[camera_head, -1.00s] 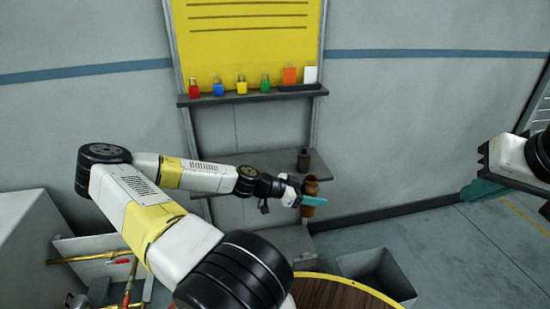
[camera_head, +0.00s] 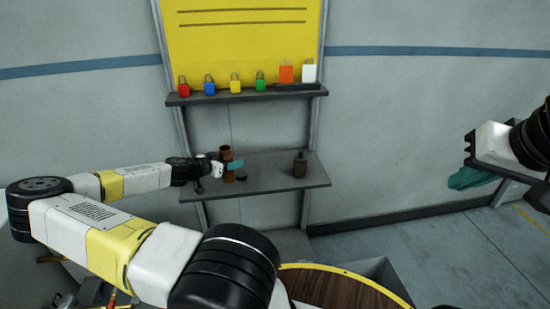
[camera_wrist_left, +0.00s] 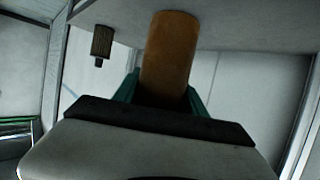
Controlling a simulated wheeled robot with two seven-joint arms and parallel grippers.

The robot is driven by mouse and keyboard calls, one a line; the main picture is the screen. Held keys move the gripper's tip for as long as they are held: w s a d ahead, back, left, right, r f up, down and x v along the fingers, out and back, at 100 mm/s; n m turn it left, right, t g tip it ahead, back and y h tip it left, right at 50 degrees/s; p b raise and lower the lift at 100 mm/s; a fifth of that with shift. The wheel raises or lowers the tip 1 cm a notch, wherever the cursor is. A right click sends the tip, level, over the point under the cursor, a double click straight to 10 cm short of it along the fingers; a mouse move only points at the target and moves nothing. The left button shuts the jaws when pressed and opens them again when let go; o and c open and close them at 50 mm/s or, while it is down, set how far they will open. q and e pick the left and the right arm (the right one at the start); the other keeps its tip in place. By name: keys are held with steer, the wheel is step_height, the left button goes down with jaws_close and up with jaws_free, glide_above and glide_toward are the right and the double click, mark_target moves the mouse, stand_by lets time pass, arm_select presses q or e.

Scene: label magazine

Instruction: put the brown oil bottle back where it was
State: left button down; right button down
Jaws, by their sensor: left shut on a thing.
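The brown oil bottle (camera_head: 227,155) is upright at the left part of the grey lower shelf (camera_head: 275,180). My left gripper (camera_head: 229,167) is shut on it, with teal fingers at its sides. In the left wrist view the bottle (camera_wrist_left: 170,55) stands between the teal fingers, close to the shelf surface (camera_wrist_left: 245,30). I cannot tell whether its base touches the shelf. My right gripper (camera_head: 468,178) is at the right, away from the shelf; its finger gap does not show clearly.
A dark bottle (camera_head: 300,167) stands on the shelf to the right. A small dark disc (camera_head: 241,179) lies near the held bottle. Above, a ledge (camera_head: 240,96) holds several coloured padlocks. A round wooden table (camera_head: 340,290) is in front. The shelf between disc and dark bottle is clear.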

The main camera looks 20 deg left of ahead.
arm_select(q)
steer(key=shift+w+d+f, duration=0.8)
steer(key=shift+w+d, duration=0.3)
steer(key=shift+w, duration=0.55)
steer(key=shift+w+d+f, duration=0.75)
steer(key=shift+w+d, duration=0.4)
steer(key=shift+w, duration=0.45)
steer(key=shift+w+d+f, duration=0.8)
steer(key=shift+w+d, duration=0.3)
steer(key=shift+w, duration=0.55)
steer(key=shift+f, duration=0.1)
steer(key=c, duration=0.6)
jaws_free()
steer(key=shift+c, duration=0.2)
